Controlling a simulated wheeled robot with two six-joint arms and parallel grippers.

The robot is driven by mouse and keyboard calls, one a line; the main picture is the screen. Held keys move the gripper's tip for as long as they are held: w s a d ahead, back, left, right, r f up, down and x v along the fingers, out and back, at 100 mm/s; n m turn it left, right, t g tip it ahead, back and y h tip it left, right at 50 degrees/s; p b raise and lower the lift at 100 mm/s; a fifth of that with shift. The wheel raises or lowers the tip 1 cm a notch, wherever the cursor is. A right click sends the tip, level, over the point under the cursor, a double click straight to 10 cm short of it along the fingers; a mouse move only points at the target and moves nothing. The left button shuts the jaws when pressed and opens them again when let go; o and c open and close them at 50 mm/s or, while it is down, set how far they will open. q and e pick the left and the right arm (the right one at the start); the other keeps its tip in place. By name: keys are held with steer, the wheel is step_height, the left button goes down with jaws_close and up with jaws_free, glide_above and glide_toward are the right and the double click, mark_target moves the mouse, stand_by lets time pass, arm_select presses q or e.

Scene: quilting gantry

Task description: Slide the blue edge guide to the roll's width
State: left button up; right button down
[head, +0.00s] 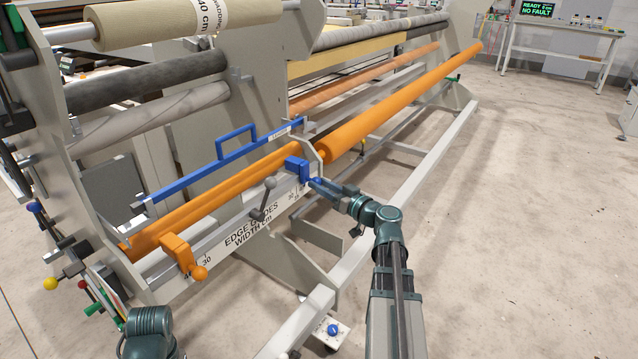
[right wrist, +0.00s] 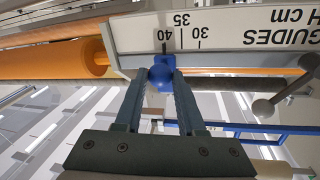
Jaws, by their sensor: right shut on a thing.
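The blue edge guide (head: 297,170) sits on the rail above the white "EDGE GUIDES WIDTH cm" scale (head: 252,228), near its right end. My right gripper (head: 319,183) is shut on the guide's blue knob. In the right wrist view, which is upside down, the fingers (right wrist: 161,82) close around the knob of the blue guide (right wrist: 162,66), about level with the 40 mark. The fabric roll (head: 140,22) at the top left has a band reading "40 cm", partly cut off. My left gripper is out of view; only part of the left arm shows at the bottom left.
An orange edge guide (head: 176,250) with a ball knob sits at the scale's left end. A grey clamp lever (head: 264,200) stands between the guides. A blue handled bar (head: 220,162) runs behind the rail. Open floor (head: 510,220) lies to the right.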

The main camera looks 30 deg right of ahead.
steer(key=c, duration=0.5)
jaws_free()
steer(key=s+d, duration=0.1)
steer(key=s, duration=0.8)
steer(key=s+d, duration=0.1)
steer(key=s, duration=0.3)
steer(key=shift+s+d, duration=0.35)
